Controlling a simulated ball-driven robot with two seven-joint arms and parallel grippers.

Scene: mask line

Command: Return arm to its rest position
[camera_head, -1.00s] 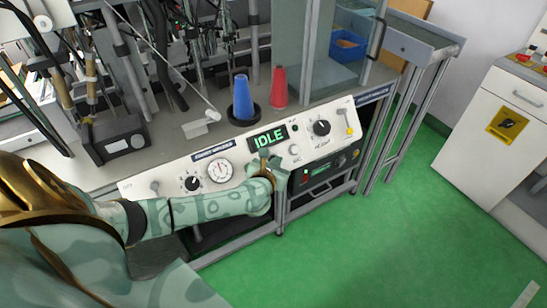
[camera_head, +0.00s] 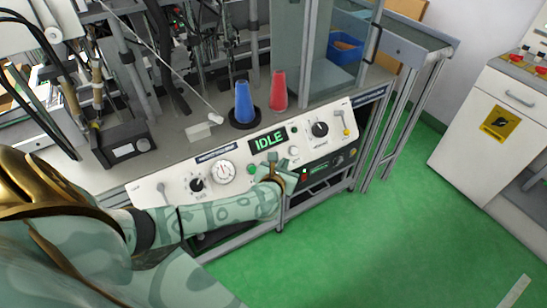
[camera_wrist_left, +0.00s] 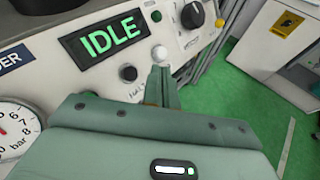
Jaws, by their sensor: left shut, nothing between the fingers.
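My left arm (camera_head: 238,208) reaches in from the left, in front of the white control panel (camera_head: 226,190). My left gripper (camera_head: 273,158) is shut and empty, below the green-lit IDLE display (camera_head: 268,141). In the left wrist view its shut fingers (camera_wrist_left: 161,72) point towards a pale round knob (camera_wrist_left: 159,53); I cannot tell whether they touch it. The IDLE display (camera_wrist_left: 110,38) is to their left. My right gripper is not in view.
A blue cone (camera_head: 243,103) in a dark round base and a red cone (camera_head: 278,91) stand on the bench behind the panel. A gauge (camera_head: 222,173) and knobs line the panel. Green floor (camera_head: 400,225) is open at the right, before a white cabinet (camera_head: 480,130).

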